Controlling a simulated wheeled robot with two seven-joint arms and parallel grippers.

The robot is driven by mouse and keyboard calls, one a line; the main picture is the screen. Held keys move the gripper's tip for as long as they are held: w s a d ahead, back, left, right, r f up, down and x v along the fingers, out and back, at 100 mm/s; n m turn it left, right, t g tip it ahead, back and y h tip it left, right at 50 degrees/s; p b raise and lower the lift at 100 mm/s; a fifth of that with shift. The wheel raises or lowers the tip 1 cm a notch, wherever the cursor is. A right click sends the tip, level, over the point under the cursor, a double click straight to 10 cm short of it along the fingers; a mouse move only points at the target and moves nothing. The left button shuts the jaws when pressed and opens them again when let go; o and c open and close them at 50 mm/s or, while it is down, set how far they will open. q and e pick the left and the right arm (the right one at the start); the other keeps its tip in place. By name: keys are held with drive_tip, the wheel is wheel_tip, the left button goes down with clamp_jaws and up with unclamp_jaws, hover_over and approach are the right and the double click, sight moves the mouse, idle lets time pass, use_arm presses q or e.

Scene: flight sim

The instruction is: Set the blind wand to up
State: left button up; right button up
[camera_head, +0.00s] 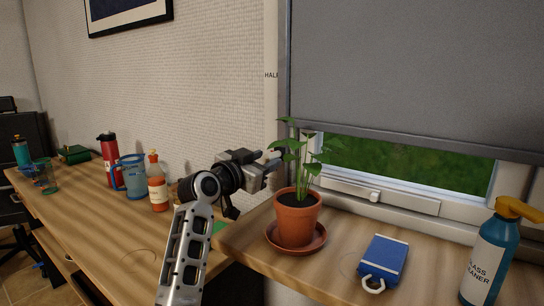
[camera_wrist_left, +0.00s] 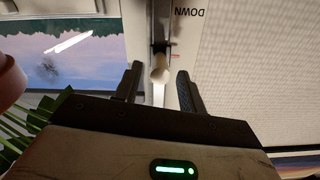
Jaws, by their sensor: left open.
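The blind (camera_head: 420,65) is a grey sheet that covers the upper window and stops above a strip of green view. In the left wrist view, a cream round-ended piece (camera_wrist_left: 160,72), which looks like the wand's knob, sits on a narrow track beside the label DOWN (camera_wrist_left: 190,12). My left gripper (camera_head: 275,164) is open at the window's left edge, behind the plant. In the wrist view its fingers (camera_wrist_left: 157,88) stand either side of the knob; I cannot tell whether they touch it. The head view shows a partly cut-off label HALF (camera_head: 271,75) on the frame. My right gripper is out of view.
A potted plant (camera_head: 296,219) on a saucer stands close to my left gripper, its leaves near the fingers. A blue box (camera_head: 384,259) and a spray bottle (camera_head: 490,262) stand on the sill.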

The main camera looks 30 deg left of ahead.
sight(279, 153)
use_arm(q)
drive_tip(key=shift+w+d, duration=0.15)
drive_tip(key=shift+w, duration=0.8)
drive_tip(key=shift+w+d, duration=0.15)
drive_tip(key=shift+w, duration=0.75)
